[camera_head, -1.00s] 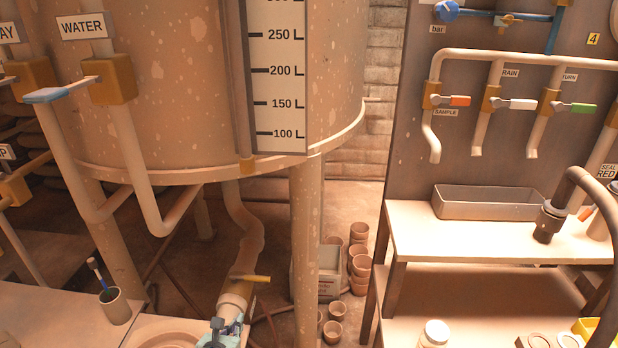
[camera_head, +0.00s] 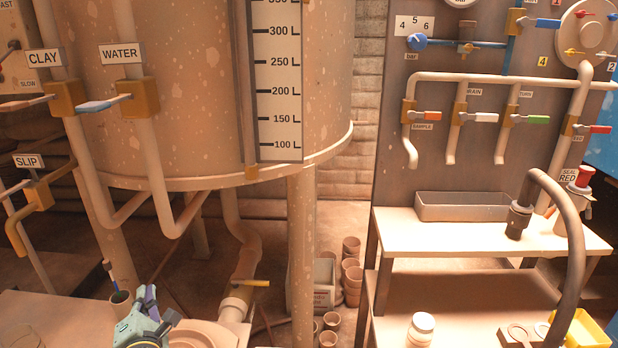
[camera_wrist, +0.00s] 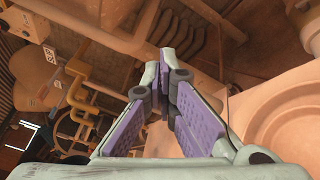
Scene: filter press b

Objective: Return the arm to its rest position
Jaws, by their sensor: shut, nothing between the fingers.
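My gripper (camera_head: 150,298) shows at the lower left of the head view, at the end of my teal and grey arm, just above the bench and beside the small cup (camera_head: 122,303). In the wrist view the gripper's two purple-padded fingers (camera_wrist: 165,68) come together at the tips with nothing between them. Most of my arm is out of the head view, so its full pose cannot be told.
The large tank (camera_head: 200,90) stands behind the gripper, with a pale round basin (camera_head: 205,335) close on its right. The valve handle (camera_head: 102,104) sticks out above. A bench with a grey tray (camera_head: 462,206) and a panel stand to the right.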

